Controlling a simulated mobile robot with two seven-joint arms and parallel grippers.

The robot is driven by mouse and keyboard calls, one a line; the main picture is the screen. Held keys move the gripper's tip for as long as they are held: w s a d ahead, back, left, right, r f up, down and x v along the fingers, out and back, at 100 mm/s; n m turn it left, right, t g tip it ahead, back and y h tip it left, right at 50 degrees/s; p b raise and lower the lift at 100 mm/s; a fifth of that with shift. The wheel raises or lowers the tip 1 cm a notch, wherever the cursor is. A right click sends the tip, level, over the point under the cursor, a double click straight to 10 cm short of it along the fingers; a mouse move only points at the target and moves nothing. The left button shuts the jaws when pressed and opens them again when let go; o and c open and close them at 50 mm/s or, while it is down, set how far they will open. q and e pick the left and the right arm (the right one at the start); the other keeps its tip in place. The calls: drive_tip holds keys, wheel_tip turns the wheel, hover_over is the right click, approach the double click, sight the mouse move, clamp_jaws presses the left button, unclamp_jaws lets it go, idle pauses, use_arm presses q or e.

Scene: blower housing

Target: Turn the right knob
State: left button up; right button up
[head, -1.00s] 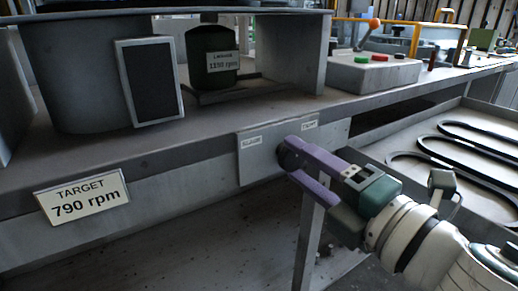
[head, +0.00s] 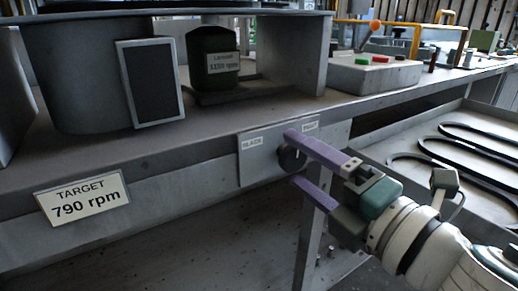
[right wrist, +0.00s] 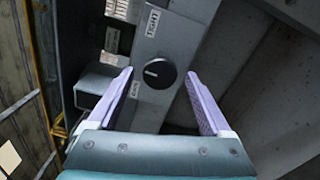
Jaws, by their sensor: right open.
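The knob is a round dark dial on a grey panel (head: 252,164) on the bench's front edge. In the head view the knob (head: 290,158) is partly hidden behind my right gripper (head: 292,158). In the right wrist view the knob (right wrist: 159,74) shows whole, with a pale pointer mark on its left side. My right gripper (right wrist: 165,85) is open, with one purple finger on each side of the knob and a visible gap to it. My left gripper is not in view.
A sign (head: 82,202) reads "TARGET 790 rpm" on the bench front. A green motor (head: 208,52) carries an rpm label. A control box (head: 374,72) with coloured buttons stands on the bench. A tray (head: 400,149) with black belts is at right.

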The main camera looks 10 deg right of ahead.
drive_tip(key=v, duration=1)
drive_tip(key=shift+r, duration=0.15)
